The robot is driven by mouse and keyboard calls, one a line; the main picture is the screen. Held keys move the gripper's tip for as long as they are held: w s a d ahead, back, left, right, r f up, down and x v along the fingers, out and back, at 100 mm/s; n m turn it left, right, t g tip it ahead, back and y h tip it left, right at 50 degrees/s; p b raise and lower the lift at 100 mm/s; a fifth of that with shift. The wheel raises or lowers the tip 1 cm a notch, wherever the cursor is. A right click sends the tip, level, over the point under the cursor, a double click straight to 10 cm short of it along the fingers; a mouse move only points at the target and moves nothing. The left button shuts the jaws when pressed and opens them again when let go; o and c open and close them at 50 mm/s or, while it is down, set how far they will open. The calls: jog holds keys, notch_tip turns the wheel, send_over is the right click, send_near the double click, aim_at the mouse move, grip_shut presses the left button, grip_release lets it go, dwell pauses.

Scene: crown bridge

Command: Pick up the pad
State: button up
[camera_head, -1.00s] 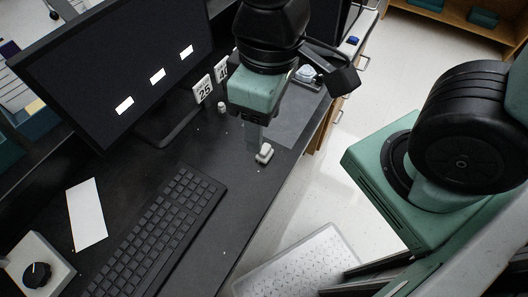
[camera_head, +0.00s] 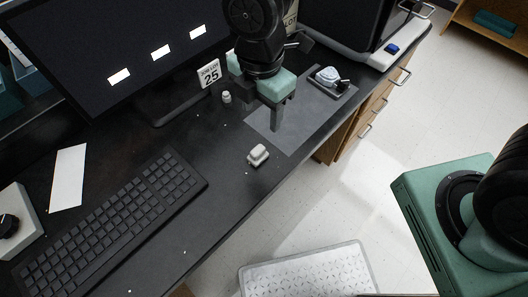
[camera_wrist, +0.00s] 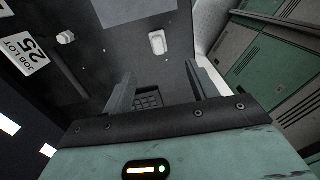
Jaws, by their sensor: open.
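A small off-white block with a pale raised top, likely the pad (camera_head: 258,155), lies on the black desk near its front edge, beyond the keyboard's end. It also shows in the wrist view (camera_wrist: 157,42), ahead of the fingertips and roughly centred between them. My gripper (camera_head: 274,118) is open above the desk, near the grey mat and up and right of the pad in the head view. In the wrist view my gripper (camera_wrist: 162,82) has its two fingers spread, with nothing between them. The pad is apart from both fingers.
A keyboard (camera_head: 112,225) and white sheet (camera_head: 68,178) lie left. A small white bottle-like piece (camera_head: 226,97) stands by the "25" sign (camera_head: 209,73). A grey mat (camera_head: 300,118) bears a small device (camera_head: 328,77). A monitor (camera_head: 120,45) stands behind.

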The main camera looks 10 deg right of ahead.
send_near(257, 149)
jog(key=f, duration=0.2)
jog(key=d+f, duration=0.1)
jog(key=f, duration=0.2)
jog(key=shift+s, duration=0.1)
jog(key=shift+a+f, duration=0.25)
jog(key=shift+f, duration=1.1)
jog(key=shift+a+f, duration=0.2)
jog(key=shift+f, duration=1.1)
jog(key=shift+c, duration=0.4)
jog(key=c, duration=1.1)
jog(key=shift+o, duration=0.2)
notch_tip(257, 149, up, 10)
jog(key=shift+r, duration=0.1)
jog(key=shift+o, duration=0.8)
